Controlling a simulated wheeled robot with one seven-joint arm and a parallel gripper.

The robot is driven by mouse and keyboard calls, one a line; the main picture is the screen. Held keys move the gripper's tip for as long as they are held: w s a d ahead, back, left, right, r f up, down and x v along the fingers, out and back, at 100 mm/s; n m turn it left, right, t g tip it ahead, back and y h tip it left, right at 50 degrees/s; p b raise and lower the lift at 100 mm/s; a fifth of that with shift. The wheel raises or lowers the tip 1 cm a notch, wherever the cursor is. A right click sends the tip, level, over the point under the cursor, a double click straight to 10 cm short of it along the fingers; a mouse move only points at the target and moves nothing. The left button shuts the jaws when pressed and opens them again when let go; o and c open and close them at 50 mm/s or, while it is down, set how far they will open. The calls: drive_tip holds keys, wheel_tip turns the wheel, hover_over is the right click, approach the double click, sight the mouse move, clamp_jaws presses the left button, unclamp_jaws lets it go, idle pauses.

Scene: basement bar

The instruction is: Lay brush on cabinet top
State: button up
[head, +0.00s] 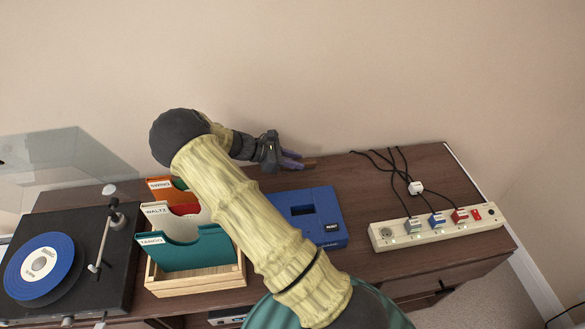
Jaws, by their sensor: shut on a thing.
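My gripper (298,159) is at the back of the cabinet top, near the wall, with its dark wrist and purple fingers pointing right. It is shut on a small brown piece, seemingly the brush (309,163), of which only a bit shows at the fingertips. The rest of the brush is hidden by the fingers. The cabinet top (365,195) is dark brown wood. I cannot tell whether the brush touches it or is held just above it.
A blue device (333,222) lies in front of my gripper. A wooden crate (200,284) with record dividers and a turntable (112,270) with a raised clear lid stand left. A power strip (437,228) with plugs and black cables is at right. Bare wood lies between device and cables.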

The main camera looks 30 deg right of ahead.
drive_tip(key=shift+f, duration=1.85)
drive_tip(key=o, duration=1)
drive_tip(key=shift+a, duration=0.1)
drive_tip(key=v, duration=1.2)
drive_tip(key=shift+b, duration=0.35)
